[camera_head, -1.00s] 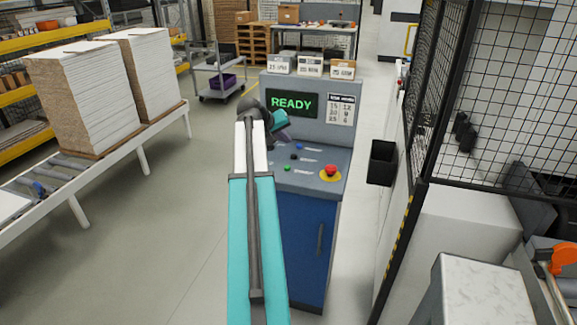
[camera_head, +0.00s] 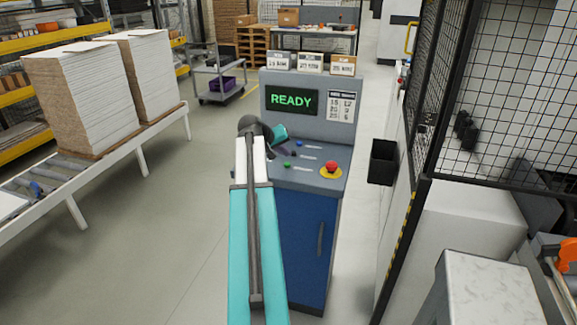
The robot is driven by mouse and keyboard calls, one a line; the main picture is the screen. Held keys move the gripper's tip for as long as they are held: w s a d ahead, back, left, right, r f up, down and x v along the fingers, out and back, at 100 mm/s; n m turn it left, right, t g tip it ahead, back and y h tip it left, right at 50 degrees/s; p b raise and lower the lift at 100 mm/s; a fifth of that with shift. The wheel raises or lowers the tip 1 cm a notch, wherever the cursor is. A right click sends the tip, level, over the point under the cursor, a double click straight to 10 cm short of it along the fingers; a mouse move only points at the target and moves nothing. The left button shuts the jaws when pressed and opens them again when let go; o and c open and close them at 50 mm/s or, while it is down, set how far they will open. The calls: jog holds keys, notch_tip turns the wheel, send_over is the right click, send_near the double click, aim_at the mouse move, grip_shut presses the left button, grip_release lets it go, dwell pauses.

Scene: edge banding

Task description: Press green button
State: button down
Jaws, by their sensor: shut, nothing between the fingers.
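The green button (camera_head: 287,164) is small and sits at the lower left of the sloped panel on the grey and blue control console (camera_head: 310,175). A black button (camera_head: 293,154) and a blue button (camera_head: 300,143) lie above it in a slanting row. A large red button (camera_head: 331,166) on a yellow base is to its right. My gripper (camera_head: 286,148) is shut and empty, small and dark beyond the teal wrist. It appears just above and left of the black button in the picture. Its height above the panel is unclear, and I see no contact with the green button.
The console's screen (camera_head: 291,101) reads READY. Labelled boxes (camera_head: 310,62) stand on its top. A black bin (camera_head: 383,161) and a mesh fence (camera_head: 500,80) are at the right. A roller conveyor with stacked boards (camera_head: 80,100) is at the left. Floor between is clear.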

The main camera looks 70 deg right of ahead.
aim_at(287, 165)
jog(key=shift+f, duration=0.75)
jog(key=shift+f+b, duration=0.15)
jog(key=shift+b, duration=0.2)
dwell(1.3)
jog(key=shift+f, duration=0.3)
